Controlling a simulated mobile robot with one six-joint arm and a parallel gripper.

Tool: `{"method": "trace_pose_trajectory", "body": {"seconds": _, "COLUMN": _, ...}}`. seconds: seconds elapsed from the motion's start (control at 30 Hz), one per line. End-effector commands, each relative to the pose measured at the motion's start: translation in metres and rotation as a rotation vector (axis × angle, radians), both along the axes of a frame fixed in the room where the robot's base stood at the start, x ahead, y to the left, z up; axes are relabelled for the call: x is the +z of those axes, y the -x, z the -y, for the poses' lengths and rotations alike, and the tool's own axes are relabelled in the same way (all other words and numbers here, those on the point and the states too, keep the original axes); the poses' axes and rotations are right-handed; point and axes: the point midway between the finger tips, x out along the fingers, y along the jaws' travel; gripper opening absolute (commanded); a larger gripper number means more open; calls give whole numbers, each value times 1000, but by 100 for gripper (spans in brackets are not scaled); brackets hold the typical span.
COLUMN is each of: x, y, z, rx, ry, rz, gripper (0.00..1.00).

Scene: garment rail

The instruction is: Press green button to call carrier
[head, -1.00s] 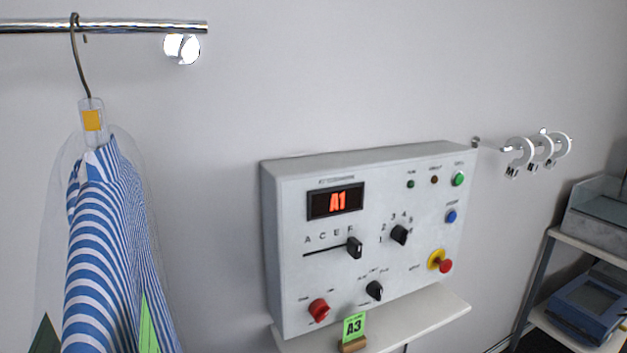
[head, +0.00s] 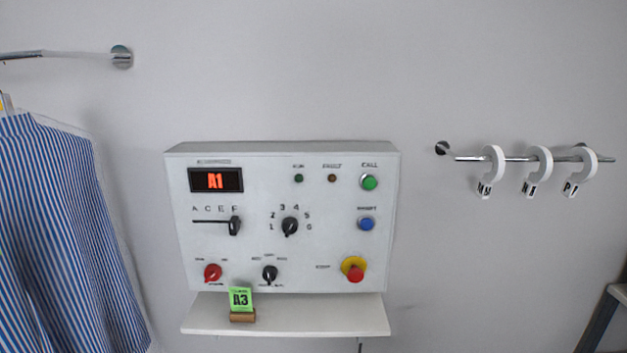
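The green button (head: 369,182) sits at the upper right of the grey control panel (head: 330,240), under the label CALL. The panel's display (head: 215,180) shows A1 in red. The slider (head: 234,226) stands at the right end of its A-C-E-F scale. A rotary knob (head: 289,227) is ringed by numbers. A green card reading A3 (head: 241,299) stands in a small holder on the shelf below. My gripper is not in view.
A blue button (head: 366,224) and a red stop button on yellow (head: 354,270) lie below the green one. A red knob (head: 212,272) is lower left. A striped shirt (head: 60,230) hangs at left. A wall rail with white rings (head: 494,165) is at right.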

Motion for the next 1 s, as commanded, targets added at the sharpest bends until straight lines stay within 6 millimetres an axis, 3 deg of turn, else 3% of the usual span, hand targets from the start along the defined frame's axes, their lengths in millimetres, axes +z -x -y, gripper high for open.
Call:
{"method": "trace_pose_trajectory", "body": {"seconds": 0.07, "x": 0, "y": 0, "z": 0, "rx": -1, "ry": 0, "rz": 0, "gripper": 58}}
{"method": "trace_pose_trajectory", "body": {"seconds": 0.37, "x": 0, "y": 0, "z": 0, "rx": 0, "ry": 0, "rz": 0, "gripper": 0}}
{"method": "trace_pose_trajectory", "body": {"seconds": 1.0, "x": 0, "y": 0, "z": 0, "rx": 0, "ry": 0, "rz": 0, "gripper": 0}}
